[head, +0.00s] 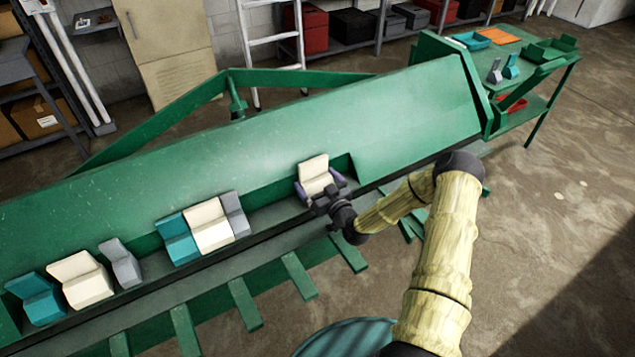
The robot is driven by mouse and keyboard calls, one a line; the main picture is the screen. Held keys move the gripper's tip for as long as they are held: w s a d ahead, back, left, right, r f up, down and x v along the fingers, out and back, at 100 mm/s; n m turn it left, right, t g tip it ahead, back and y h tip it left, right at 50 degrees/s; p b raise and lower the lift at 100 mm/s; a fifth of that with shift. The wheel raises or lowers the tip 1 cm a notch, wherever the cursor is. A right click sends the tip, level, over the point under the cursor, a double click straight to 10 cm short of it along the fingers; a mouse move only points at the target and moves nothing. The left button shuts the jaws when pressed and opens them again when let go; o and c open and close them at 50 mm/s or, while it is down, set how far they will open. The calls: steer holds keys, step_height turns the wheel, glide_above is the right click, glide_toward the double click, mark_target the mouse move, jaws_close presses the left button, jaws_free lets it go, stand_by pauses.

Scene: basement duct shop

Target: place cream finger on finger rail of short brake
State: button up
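A cream finger (312,167) stands upright at the right part of the green brake (330,115), in front of a notch-like recess. My gripper (321,184) has its two dark fingers on either side of this cream finger and appears shut on it. The finger rail (275,215) runs along the brake's front. Whether the cream finger's base touches the rail is hidden by my gripper. Left of it on the rail stand a teal finger (178,240), a cream finger (209,226) and a grey finger (235,213), side by side.
Another teal finger (36,297), cream finger (81,279) and grey finger (121,263) stand farther left. The rail is bare between the middle group and my gripper. Green bars (299,275) jut from the brake's front. A green table (535,75) with trays stands at upper right.

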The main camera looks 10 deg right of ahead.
steer(key=shift+s+f, duration=0.15)
steer(key=shift+f, duration=0.1)
steer(key=shift+r+p, duration=0.4)
steer(key=shift+p, duration=0.2)
steer(key=b+v, duration=0.3)
steer(key=v, duration=0.8)
steer(key=shift+s+r, duration=0.3)
steer(key=shift+s, duration=0.05)
steer(key=shift+d, duration=0.1)
